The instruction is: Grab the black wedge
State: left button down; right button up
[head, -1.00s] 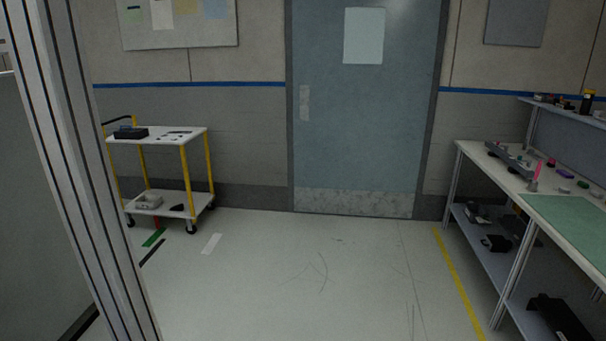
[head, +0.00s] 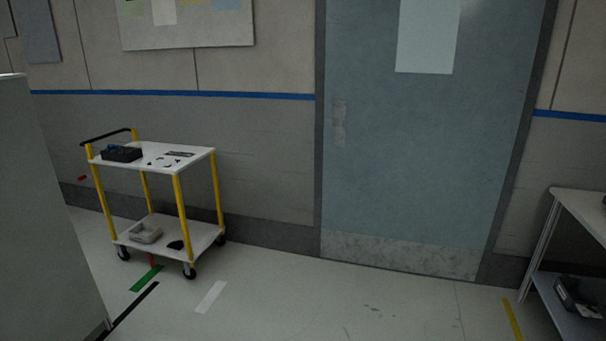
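I cannot make out a clear black wedge. A small black piece (head: 176,245) lies on the cart's lower shelf, right of a grey tray; its shape is too small to tell. Small dark pieces (head: 165,161) lie on the cart's white top, too small to identify. A black bin (head: 122,154) with something blue in it stands at the top's left end. Neither of my grippers is in view.
The yellow-legged cart (head: 180,210) stands by the wall at left. A grey tray (head: 145,233) sits on its lower shelf. A grey panel (head: 45,220) is at near left, a workbench (head: 583,214) at far right. The floor (head: 290,305) between is clear.

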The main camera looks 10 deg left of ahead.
aim_at(178, 245)
jog(key=i+j+u, duration=0.4)
jog(key=i, duration=0.5)
jog(key=i+u, duration=0.45)
jog(key=i, duration=0.4)
jog(key=i+l+u, duration=0.2)
jog(key=i+u, duration=0.2)
jog(key=i, duration=0.55)
